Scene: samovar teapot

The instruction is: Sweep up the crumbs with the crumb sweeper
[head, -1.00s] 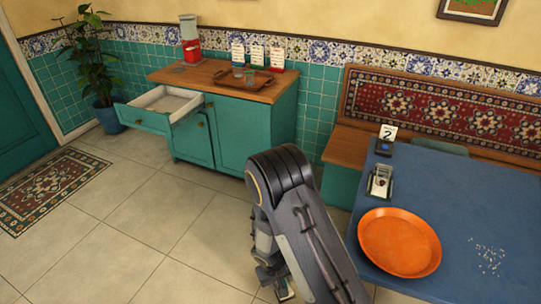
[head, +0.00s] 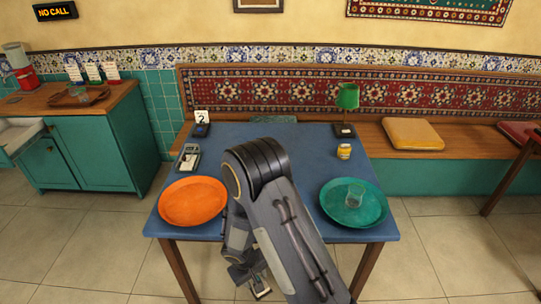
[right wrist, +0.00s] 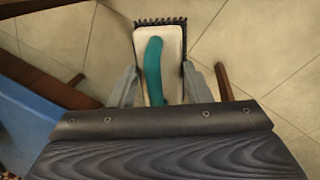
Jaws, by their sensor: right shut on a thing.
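The crumb sweeper (right wrist: 172,50) shows in the right wrist view, with a pale body, a teal handle and a row of black bristles along its far edge. My right gripper (right wrist: 158,88) is shut on it, one finger on each side. In the head view my right gripper (head: 258,290) hangs low at the front of the blue table (head: 290,150), below the tabletop's near edge. My right arm covers the middle of the table. No crumbs show now; that part of the table is hidden. My left gripper is not in view.
An orange tray (head: 193,202) lies on the table's left side and a teal tray (head: 340,213) with a glass (head: 355,195) on its right. A green lamp (head: 347,98) and yellow tin (head: 344,151) stand at the back right. A table leg (head: 180,270) is near the gripper.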

